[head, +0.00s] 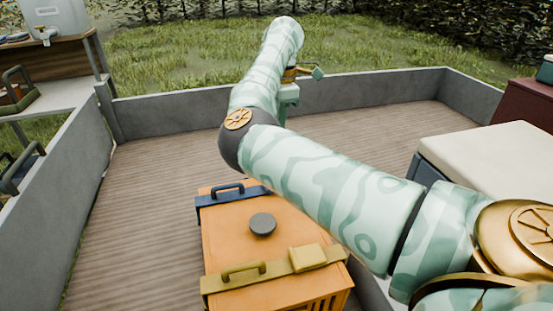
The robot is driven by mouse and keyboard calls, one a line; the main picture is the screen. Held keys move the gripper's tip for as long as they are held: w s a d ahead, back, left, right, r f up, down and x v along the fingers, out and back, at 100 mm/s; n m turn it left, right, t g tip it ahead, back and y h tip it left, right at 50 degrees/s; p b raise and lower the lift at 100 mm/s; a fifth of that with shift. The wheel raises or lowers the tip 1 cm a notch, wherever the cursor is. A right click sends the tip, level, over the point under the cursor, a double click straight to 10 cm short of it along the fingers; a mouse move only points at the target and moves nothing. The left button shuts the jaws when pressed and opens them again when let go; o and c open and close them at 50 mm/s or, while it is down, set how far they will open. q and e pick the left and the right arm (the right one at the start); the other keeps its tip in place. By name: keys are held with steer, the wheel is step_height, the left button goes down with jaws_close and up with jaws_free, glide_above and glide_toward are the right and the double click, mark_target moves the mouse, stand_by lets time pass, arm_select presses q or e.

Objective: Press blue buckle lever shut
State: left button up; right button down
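An orange box (235,245) stands at the lower middle of the head view. A dark blue strap (208,200) crosses its far end and carries a blue loop handle (228,187). The strap's right part is hidden behind my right arm, and I cannot make out a blue buckle lever or its position. My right arm enters from the lower right and bends over the box. My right gripper (289,95) is partly hidden by the arm, beyond the box and apart from the visible strap; its opening cannot be told. My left gripper is not in view.
A yellow strap (220,284) with a handle and a yellow block (307,257) crosses the box's near end. A dark round knob (263,224) sits between the straps. Grey low walls (180,104) enclose the wooden floor (140,190), clear at left. A cream-topped chest (490,155) stands right.

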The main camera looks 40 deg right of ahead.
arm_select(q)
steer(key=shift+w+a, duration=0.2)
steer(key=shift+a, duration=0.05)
arm_select(e)
steer(key=shift+w+a, duration=0.25)
steer(key=shift+a, duration=0.25)
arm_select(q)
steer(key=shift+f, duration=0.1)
arm_select(e)
steer(key=shift+f+y, duration=0.15)
steer(key=shift+y, duration=0.15)
